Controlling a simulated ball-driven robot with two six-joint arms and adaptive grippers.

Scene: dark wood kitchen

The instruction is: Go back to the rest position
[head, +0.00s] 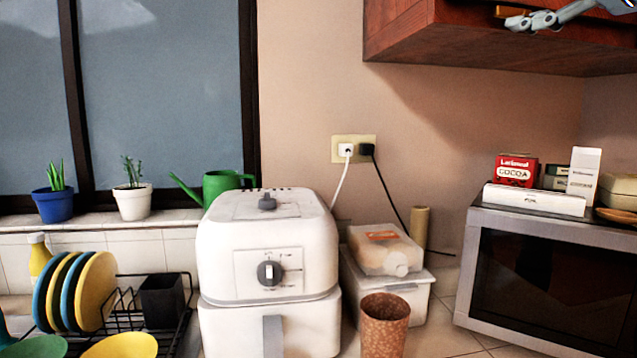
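My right gripper (532,20) shows at the top right edge, in front of the red-brown wall cabinet (450,40). Its grey fingers point left and lie close to a small brown piece at the cabinet's lower front, perhaps a handle or an edge. I cannot tell whether they touch it, or whether the fingers are open or shut. The rest of that arm is cut off by the frame. My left gripper is not in view.
Below stand a white air fryer (268,245), a brown cup (385,322), plastic containers (385,250), and a microwave (550,285) with boxes on top. A dish rack (125,300) with plates is at left.

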